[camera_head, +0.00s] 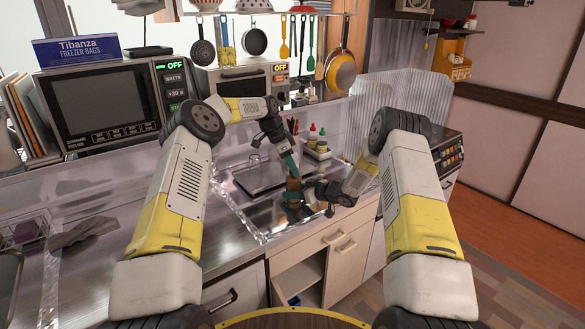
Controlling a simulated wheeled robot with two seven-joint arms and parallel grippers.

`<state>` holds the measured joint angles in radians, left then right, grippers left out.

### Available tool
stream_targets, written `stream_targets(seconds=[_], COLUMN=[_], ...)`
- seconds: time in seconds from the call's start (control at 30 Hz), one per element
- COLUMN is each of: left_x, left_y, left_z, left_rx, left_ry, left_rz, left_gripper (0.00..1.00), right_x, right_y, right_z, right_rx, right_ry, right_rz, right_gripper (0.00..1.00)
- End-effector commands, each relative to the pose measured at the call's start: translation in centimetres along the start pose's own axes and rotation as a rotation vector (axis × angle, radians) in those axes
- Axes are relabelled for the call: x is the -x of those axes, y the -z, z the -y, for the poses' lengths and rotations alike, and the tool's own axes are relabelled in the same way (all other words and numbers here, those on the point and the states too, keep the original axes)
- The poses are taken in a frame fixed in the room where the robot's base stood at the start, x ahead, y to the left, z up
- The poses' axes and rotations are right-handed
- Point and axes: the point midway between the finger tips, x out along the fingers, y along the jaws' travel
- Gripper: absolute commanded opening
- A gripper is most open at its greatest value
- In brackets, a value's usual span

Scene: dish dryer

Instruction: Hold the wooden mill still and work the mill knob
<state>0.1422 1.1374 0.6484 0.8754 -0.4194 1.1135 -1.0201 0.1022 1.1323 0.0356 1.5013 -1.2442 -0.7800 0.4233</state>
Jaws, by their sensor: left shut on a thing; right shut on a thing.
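The wooden mill (293,186) is a small brown upright piece over the sink area in the middle of the view. My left gripper (291,167) comes down on it from above and is shut at its top, where the mill knob is hidden by the fingers. My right gripper (308,192) reaches in from the right, low down, and is shut on the mill's body. The fingers cover much of the mill, so its exact outline and base are hard to tell.
Sauce bottles (317,140) stand in a rack behind, to the right. A microwave (100,100) stands at the back left. A crumpled grey cloth (82,232) lies on the left counter. An open cabinet (300,280) is below.

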Motion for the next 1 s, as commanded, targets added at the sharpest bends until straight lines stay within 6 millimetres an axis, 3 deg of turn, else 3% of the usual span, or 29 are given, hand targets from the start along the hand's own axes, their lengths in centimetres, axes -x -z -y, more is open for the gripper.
stream_targets(seconds=[0.4, 0.87, 0.9, 1.0], left_x=[0.02, 0.04, 0.03, 0.03], left_y=[-0.1, -0.18, -0.18, -0.15], left_z=[0.19, 0.21, 0.21, 0.19], left_rx=[-0.142, -0.154, -0.154, -0.154], left_ry=[-0.056, -0.061, -0.061, -0.061], left_rz=[0.001, 0.002, 0.002, 0.001], left_gripper=[0.0, 0.0, 0.34, 0.53], right_x=[0.04, 0.05, 0.05, 0.04], right_y=[0.01, 0.0, 0.0, 0.01], right_z=[-0.05, -0.05, -0.05, -0.04], right_rx=[0.0, 0.0, 0.0, 0.0], right_ry=[-0.001, -0.001, -0.001, 0.0], right_rz=[0.0, 0.0, 0.0, 0.0], right_gripper=[0.0, 0.0, 0.0, 0.0])
